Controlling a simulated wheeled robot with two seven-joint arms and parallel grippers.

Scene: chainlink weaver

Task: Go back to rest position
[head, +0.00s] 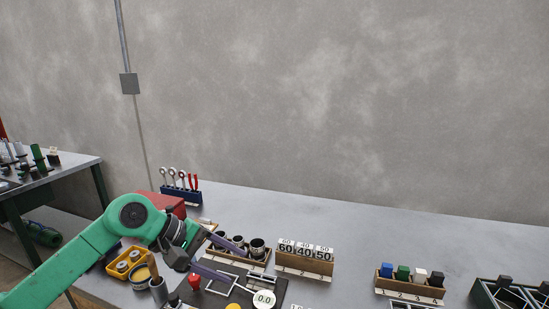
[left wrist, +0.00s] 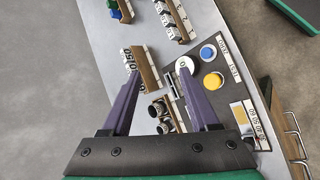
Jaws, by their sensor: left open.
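My left gripper (head: 236,264) is in the lower middle of the head view, over the workbench (head: 330,215). Its two purple fingers are spread apart, and nothing shows held between them. In the left wrist view, the open fingers of the left gripper (left wrist: 160,77) point toward the bench, with a dial (left wrist: 185,65) and a wooden block with number labels (left wrist: 146,70) near the tips. My left arm is green and reaches in from the lower left. My right gripper is in neither view.
Close to the left gripper are a dark mat (head: 269,283), a round 0.0 display (head: 264,299), and dark cylinders (head: 257,247). A yellow bin (head: 113,268) and red box (head: 172,201) sit left. A labelled block (head: 304,262) and coloured-block rack (head: 408,288) stand right.

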